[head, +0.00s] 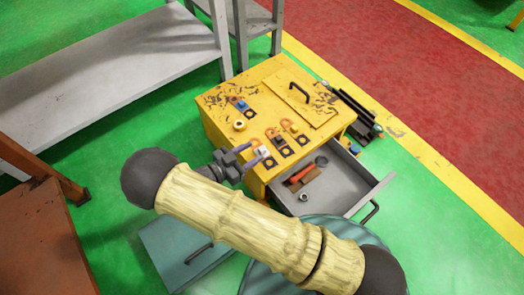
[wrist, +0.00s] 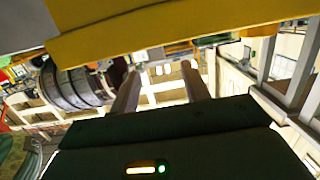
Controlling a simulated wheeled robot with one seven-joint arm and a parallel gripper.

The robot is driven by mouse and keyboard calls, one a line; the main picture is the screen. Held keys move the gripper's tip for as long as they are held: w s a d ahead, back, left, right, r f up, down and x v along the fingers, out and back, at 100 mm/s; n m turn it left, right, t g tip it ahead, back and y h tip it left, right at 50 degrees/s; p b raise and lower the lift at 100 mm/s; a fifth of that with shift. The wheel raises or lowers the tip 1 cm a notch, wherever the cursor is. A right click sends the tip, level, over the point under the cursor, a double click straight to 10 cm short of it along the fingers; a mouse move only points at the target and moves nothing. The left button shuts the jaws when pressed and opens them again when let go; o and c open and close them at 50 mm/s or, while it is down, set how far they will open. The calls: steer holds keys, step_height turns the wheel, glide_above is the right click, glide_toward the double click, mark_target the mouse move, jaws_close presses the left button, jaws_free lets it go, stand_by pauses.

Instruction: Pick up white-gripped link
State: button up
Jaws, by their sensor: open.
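Several small link-like pieces sit on top of the yellow cabinet (head: 222,120) in the head view. A small pale piece (head: 263,151) by my fingers may be the white-gripped link, but it is too small to tell. Two orange-topped pieces (head: 280,143) stand just beyond it, and a blue-and-orange piece (head: 238,103) lies further back. My gripper (head: 254,155) is open at the cabinet's near edge, close beside the pale piece. In the wrist view, my two fingers (wrist: 160,88) are apart with nothing seen between them. No link can be made out there.
An open grey drawer (head: 345,190) holds a red tool (head: 301,173) and juts out at the right. A raised black handle (head: 299,92) stands on the cabinet top. A round pale yellow ring (head: 239,125) lies near the left edge. A grey bench (head: 110,65) stands at the left.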

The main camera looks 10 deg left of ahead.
mark_target(260, 150)
steer(key=w+d+f+b, duration=0.1)
steer(key=w+d+b, duration=0.1)
steer(key=b, duration=0.1)
steer(key=shift+w+d+f, duration=0.3)
steer(key=shift+w+f, duration=0.05)
steer(key=shift+w, duration=0.05)
steer(key=shift+w+d+r, duration=0.1)
steer(key=shift+w+d, duration=0.2)
steer(key=shift+w, duration=0.05)
jaws_close()
